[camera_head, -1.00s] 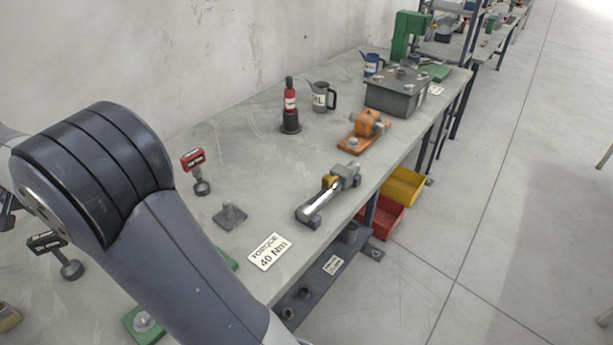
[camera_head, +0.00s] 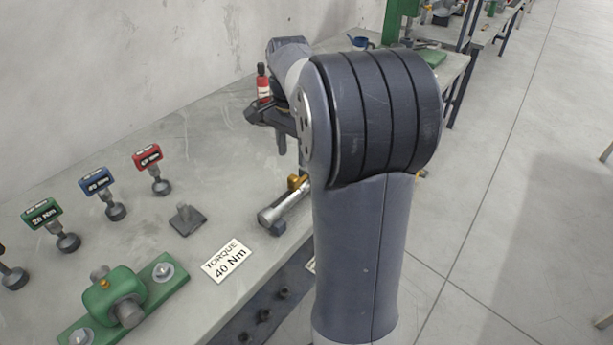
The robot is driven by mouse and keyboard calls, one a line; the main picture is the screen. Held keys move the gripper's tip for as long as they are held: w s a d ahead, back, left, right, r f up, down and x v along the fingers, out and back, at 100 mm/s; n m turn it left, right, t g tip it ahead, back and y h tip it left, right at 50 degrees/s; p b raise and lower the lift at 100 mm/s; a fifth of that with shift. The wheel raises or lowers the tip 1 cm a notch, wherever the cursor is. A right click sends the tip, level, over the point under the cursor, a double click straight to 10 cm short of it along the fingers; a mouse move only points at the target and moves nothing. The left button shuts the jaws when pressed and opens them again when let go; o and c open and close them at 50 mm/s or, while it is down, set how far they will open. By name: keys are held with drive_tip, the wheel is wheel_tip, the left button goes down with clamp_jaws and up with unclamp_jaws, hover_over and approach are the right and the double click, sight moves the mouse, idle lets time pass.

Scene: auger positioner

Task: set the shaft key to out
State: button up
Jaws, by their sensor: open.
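My gripper (camera_head: 266,130) is open and empty above the bench, just in front of a red bottle (camera_head: 263,84). A silver cylindrical tool (camera_head: 272,214) with a yellow-orange part (camera_head: 297,182) lies on the bench below and right of the gripper, apart from it. My arm hides its far end. A green device (camera_head: 115,297) with a grey shaft and a small orange knob (camera_head: 103,284) sits at the bench's lower left. I cannot tell which part is the shaft key, nor its setting.
Green (camera_head: 43,213), blue (camera_head: 96,181) and red (camera_head: 147,156) tagged tools stand along the left. A small grey block (camera_head: 187,219) and a "TORQUE 40 Nm" card (camera_head: 226,261) lie between them and the silver tool. My arm covers the bench's right part.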

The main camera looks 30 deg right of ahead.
sight(293, 177)
wheel_tip(293, 177, down, 9)
drive_tip(key=shift+r, duration=0.1)
drive_tip(key=shift+c, duration=0.4)
clamp_jaws()
idle(0.4)
